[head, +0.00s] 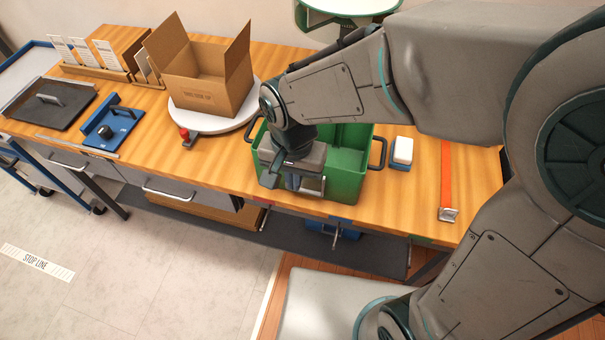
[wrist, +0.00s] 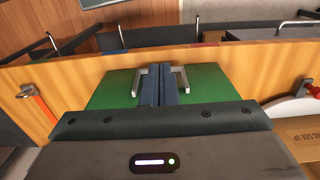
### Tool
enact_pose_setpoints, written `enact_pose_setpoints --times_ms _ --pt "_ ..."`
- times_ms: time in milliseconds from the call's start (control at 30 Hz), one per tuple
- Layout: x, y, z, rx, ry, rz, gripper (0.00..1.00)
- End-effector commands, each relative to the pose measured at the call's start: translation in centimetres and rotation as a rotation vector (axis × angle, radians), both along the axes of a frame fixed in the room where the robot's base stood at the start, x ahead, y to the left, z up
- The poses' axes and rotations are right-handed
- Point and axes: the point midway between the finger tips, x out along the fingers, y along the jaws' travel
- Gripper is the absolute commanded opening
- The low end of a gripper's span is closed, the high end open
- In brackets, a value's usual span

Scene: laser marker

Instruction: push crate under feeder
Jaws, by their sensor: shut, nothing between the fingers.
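The green crate (head: 352,143) stands on the wooden workbench, with dark handles at its left and right ends. My gripper (head: 293,182) is at its near left part in the head view and hides some of that side. In the wrist view my gripper's dark fingers (wrist: 159,85) are shut together and empty, against a backdrop of the crate's green surface (wrist: 110,92). I cannot tell whether the fingers touch the crate. A round white fixture with a green rim (head: 345,8) shows past the bench's back edge; I cannot tell whether it is the feeder.
An open cardboard box (head: 207,88) sits on a white turntable (head: 190,122) left of the crate. A white-and-blue block (head: 402,151) and an orange strap (head: 446,170) lie to its right. A blue fixture (head: 112,130) and a dark plate (head: 48,103) are farther left.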

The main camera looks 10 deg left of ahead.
Motion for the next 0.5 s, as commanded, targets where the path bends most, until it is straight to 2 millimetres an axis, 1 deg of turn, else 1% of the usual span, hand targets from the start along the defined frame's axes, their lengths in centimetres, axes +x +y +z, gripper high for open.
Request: enact_pose_setpoints --times_ms 33,200,400,433,467,500 --pt "-0.1 -0.1 -1.0 -0.004 0.005 0.000 0.00" --pt "-0.1 -0.2 -4.3 -0.005 0.005 0.000 0.00" --pt "-0.1 -0.2 -7.8 -0.005 0.004 0.000 0.00" --pt "-0.1 -0.2 -8.3 -0.005 0.004 0.001 0.00" --pt "0.2 -0.2 -8.3 -0.004 0.003 0.000 0.00" --pt "1.1 -0.2 -7.9 -0.001 0.002 -0.004 0.00"
